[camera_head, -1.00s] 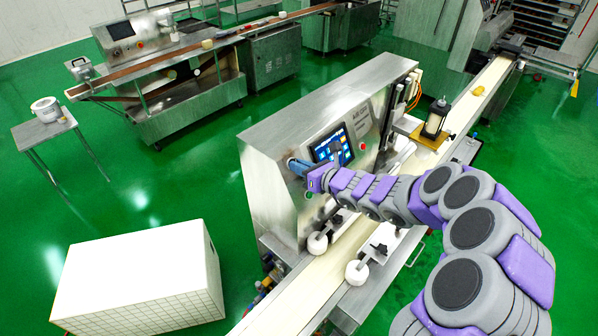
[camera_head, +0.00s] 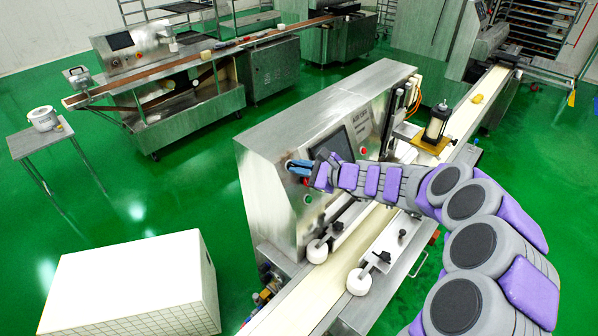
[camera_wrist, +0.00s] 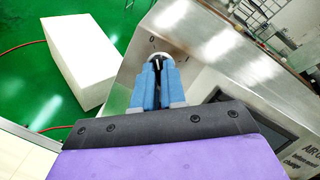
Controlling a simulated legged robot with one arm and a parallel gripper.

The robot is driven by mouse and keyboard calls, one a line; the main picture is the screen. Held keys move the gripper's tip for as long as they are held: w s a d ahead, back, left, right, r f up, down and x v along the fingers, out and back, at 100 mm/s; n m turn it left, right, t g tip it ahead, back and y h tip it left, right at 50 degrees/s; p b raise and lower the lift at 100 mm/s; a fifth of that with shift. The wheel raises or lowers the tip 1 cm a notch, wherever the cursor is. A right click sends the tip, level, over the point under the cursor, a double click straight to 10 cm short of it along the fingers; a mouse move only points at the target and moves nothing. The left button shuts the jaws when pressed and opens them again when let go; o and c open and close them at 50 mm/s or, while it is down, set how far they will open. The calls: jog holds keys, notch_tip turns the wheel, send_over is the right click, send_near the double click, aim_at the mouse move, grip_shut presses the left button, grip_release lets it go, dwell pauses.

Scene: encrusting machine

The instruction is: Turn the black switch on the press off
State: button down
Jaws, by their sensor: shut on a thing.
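The press (camera_head: 300,125) is a stainless steel machine with a slanted front panel and a conveyor belt along its front. Its screen (camera_head: 338,144) is dark. My gripper (camera_head: 290,164) is at the panel, left of the screen. In the wrist view its blue fingers (camera_wrist: 158,68) are shut on the black switch (camera_wrist: 157,62), which shows as a small dark piece between them against a round pale ring. In the head view the switch is hidden by the fingers. A green button (camera_head: 307,199) sits on the panel below my gripper.
A red button (camera_head: 363,151) is right of the screen. White rollers (camera_head: 317,251) stand over the belt (camera_head: 340,270) below my arm. A white box (camera_head: 135,285) stands on the green floor at the lower left. Another conveyor machine (camera_head: 180,90) is behind.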

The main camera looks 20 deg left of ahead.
jog(key=shift+f+n, duration=0.15)
jog(key=shift+n, duration=0.45)
jog(key=shift+b, duration=0.3)
jog(key=c, duration=1.2)
grip_release()
jog(key=p+v, duration=0.1)
jog(key=v, duration=1.6)
jog(key=shift+w+d+r+p, duration=0.2)
jog(key=shift+w+r+p, duration=0.05)
jog(key=shift+r+p, duration=0.15)
